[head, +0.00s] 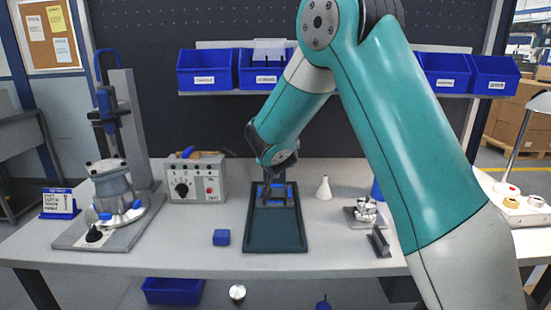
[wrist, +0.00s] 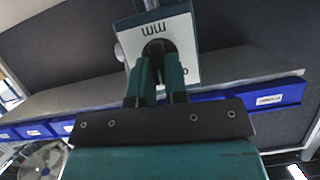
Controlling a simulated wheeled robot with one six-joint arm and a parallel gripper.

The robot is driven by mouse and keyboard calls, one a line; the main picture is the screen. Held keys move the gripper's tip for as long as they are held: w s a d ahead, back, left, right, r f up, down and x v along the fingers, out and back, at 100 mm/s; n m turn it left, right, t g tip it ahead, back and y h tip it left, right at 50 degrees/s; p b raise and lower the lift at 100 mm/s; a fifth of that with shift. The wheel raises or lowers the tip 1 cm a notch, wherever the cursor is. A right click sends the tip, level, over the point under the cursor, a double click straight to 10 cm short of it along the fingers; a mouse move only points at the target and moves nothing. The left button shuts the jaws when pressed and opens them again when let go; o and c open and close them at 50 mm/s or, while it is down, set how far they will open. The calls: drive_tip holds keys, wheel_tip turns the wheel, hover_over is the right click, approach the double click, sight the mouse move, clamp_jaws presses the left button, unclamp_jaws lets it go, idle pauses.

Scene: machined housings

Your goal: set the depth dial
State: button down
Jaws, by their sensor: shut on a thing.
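A dark round knob (wrist: 158,47), which I take to be the depth dial, sits on a pale plate (wrist: 184,32) marked "mm" in the wrist view. A "0" shows near the plate's lower right edge. My gripper (wrist: 159,66) is shut on the knob, one teal finger on each side. The knob's pointer cannot be made out. In the head view, my gripper (head: 275,188) reaches down at the back of a dark green tray (head: 275,235). Blue parts show around it there, but my arm hides the dial in that view.
A grey control box (head: 209,182) stands left of the tray, and a press-like stand (head: 130,130) with a metal housing (head: 110,187) is farther left. A blue block (head: 221,237), a white cone (head: 324,188) and a small metal fixture (head: 366,212) are nearby. Blue bins (head: 207,69) hang behind.

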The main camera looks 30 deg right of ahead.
drive_tip(key=shift+w+a+f+n+g+h+b, duration=0.1)
drive_tip(key=shift+n+g+h+b, duration=0.3)
drive_tip(key=shift+n+h, duration=0.5)
drive_tip(key=shift+w+a+r+n+g+h+b, duration=0.1)
drive_tip(key=shift+n+g+h+b, duration=0.3)
drive_tip(key=shift+n, duration=0.9)
drive_tip(key=shift+w+f+n+g+h+b, duration=0.1)
drive_tip(key=shift+n+g+h+b, duration=0.1)
drive_tip(key=shift+n+h+b, duration=0.55)
drive_tip(key=shift+n, duration=0.45)
drive_tip(key=c, duration=1.1)
unclamp_jaws()
drive_tip(key=shift+c, duration=0.2)
drive_tip(key=shift+w+d+f, duration=0.1)
drive_tip(key=shift+f, duration=0.05)
drive_tip(key=shift+a, duration=0.2)
